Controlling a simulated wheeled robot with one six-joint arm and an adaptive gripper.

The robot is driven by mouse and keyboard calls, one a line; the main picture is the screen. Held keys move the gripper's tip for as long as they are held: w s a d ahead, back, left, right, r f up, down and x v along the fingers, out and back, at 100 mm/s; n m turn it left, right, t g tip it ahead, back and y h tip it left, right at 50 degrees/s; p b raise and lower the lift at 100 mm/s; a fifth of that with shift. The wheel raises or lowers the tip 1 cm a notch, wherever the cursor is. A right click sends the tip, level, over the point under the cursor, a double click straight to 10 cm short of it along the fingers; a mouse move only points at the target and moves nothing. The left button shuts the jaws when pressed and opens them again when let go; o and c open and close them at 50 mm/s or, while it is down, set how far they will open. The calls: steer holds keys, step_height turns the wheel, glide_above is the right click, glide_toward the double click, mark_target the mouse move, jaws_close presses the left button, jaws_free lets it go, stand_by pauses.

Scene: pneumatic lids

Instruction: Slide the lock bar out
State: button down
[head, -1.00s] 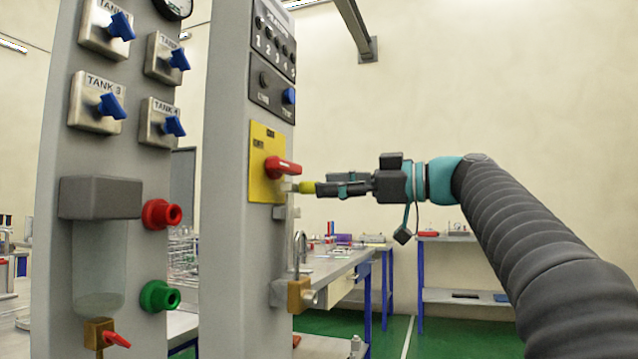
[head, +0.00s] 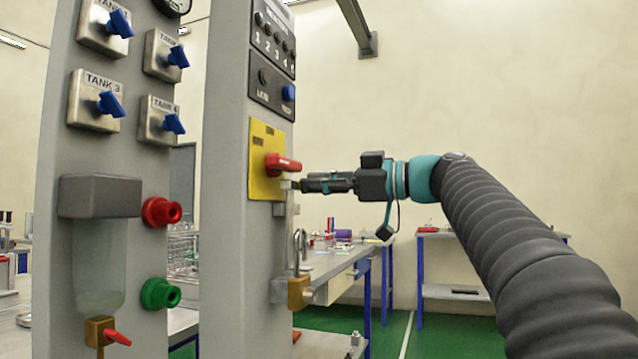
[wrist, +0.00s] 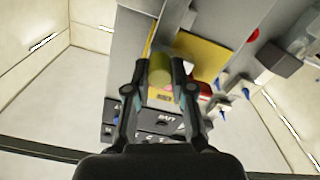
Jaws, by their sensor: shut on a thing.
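The lock bar (head: 288,186) is a short pale piece at the panel edge, just below the red handle (head: 283,164) on the yellow plate (head: 259,180). Its yellow-green knob (wrist: 160,70) shows between my fingers in the wrist view. My gripper (head: 300,186) comes in level from the right and is shut on this knob. In the head view the fingers cover most of the knob. A brass padlock (head: 299,291) with a tall shackle hangs well below my gripper. How far the bar sits in its holder is hidden.
The grey column carries a dark switch panel (head: 272,93) above the yellow plate. A second column at left has tank valves, a red knob (head: 161,212) and a green knob (head: 159,294). Benches stand behind. The air right of the column is free apart from my arm.

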steer(key=shift+w+d+p, duration=0.3)
steer(key=shift+w+p, duration=0.05)
steer(key=shift+w, duration=0.5)
steer(key=shift+w+d+p, duration=0.35)
steer(key=shift+w+p, duration=0.05)
steer(key=shift+w, duration=0.4)
steer(key=shift+w+d+p, duration=0.3)
steer(key=shift+w+p, duration=0.05)
steer(key=shift+w, duration=0.5)
steer(key=c, duration=1)
jaws_free()
steer(key=shift+w, duration=0.15)
steer(key=v, duration=1.2)
